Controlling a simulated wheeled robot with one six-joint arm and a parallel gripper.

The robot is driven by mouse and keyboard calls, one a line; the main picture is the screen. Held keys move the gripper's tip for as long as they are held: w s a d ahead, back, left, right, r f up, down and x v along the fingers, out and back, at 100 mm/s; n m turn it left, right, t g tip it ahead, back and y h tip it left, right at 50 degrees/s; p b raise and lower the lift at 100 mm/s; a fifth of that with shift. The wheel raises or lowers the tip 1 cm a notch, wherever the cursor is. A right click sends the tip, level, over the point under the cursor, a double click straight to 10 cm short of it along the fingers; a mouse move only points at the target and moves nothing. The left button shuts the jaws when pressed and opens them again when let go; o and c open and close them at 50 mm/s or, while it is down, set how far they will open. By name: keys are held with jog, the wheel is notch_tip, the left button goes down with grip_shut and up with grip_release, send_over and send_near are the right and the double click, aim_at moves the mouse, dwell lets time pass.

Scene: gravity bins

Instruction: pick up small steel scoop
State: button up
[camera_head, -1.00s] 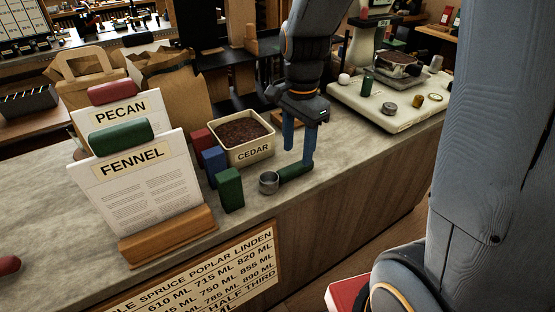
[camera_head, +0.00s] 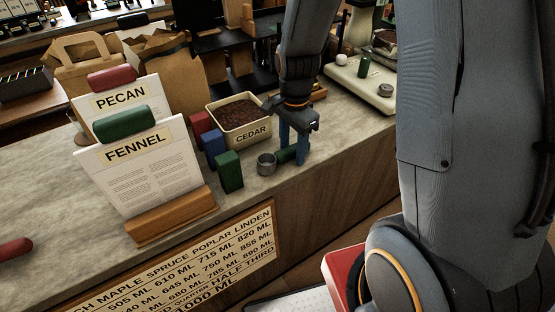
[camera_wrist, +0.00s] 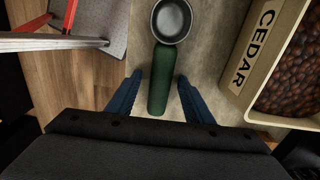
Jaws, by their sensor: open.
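The small steel scoop has a round steel cup (camera_head: 266,164) and a thick green handle (camera_head: 287,153). It lies on the counter near the front edge. My gripper (camera_head: 293,160) is at the handle, with its blue fingers pointing down. In the wrist view the green handle (camera_wrist: 159,82) lies lengthwise between the two open fingers, with a gap on each side. The cup (camera_wrist: 171,20) is beyond the fingertips at the top of that view. In the head view the fingers hide part of the handle.
A bin labelled CEDAR (camera_head: 251,133), full of brown beans, stands close behind the scoop. Green (camera_head: 229,172), blue (camera_head: 214,147) and red blocks stand left of it. Cards on a wooden stand (camera_head: 175,217) are further left. The counter's front edge is close.

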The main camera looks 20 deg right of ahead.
aim_at(292, 147)
grip_shut()
dwell(0.4)
notch_tip(292, 147, up, 10)
jog(key=shift+b, duration=1.1)
jog(key=c, duration=0.7)
grip_release()
grip_shut()
